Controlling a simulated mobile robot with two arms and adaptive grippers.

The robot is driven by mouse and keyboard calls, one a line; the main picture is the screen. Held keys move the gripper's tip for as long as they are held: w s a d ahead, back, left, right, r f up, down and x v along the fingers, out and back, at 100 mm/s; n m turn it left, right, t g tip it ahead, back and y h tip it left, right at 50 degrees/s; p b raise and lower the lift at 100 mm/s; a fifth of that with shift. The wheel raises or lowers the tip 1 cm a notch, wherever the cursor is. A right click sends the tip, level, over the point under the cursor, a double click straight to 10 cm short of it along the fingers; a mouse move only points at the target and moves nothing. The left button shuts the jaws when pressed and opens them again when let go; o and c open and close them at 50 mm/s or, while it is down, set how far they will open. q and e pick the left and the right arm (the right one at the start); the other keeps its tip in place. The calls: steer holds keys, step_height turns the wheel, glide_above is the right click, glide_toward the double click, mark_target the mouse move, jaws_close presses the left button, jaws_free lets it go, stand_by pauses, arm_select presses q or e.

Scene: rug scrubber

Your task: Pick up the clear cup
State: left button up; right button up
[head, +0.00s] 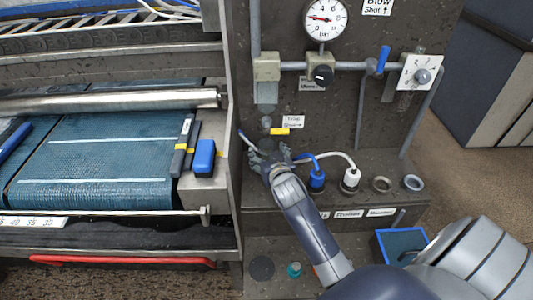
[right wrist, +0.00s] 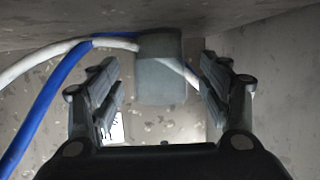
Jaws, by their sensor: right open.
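The clear cup (right wrist: 160,68) shows in the right wrist view as a translucent grey, upright shape between my two fingers, a little beyond them. There is a gap on both sides of it, and the fingers do not appear to touch it. My right gripper (head: 265,152) is open and empty, low in front of the grey panel in the head view. It covers the spot there, so I cannot clearly make out the cup in that view. My left gripper is not in view.
A blue-capped fitting (head: 317,180) and a white-capped fitting (head: 351,180) with hoses stand right of my gripper on the ledge, beside two rings (head: 382,184). A blue bin (head: 402,245) is lower right. A conveyor with a blue belt (head: 100,150) is at left.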

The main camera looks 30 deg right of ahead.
steer(key=shift+x, duration=1.15)
steer(key=shift+w+d+f, duration=0.1)
steer(key=shift+w, duration=0.05)
steer(key=shift+c, duration=0.8)
steer(key=c, duration=1)
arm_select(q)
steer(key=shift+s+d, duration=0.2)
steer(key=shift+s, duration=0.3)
arm_select(e)
steer(key=shift+c, duration=0.8)
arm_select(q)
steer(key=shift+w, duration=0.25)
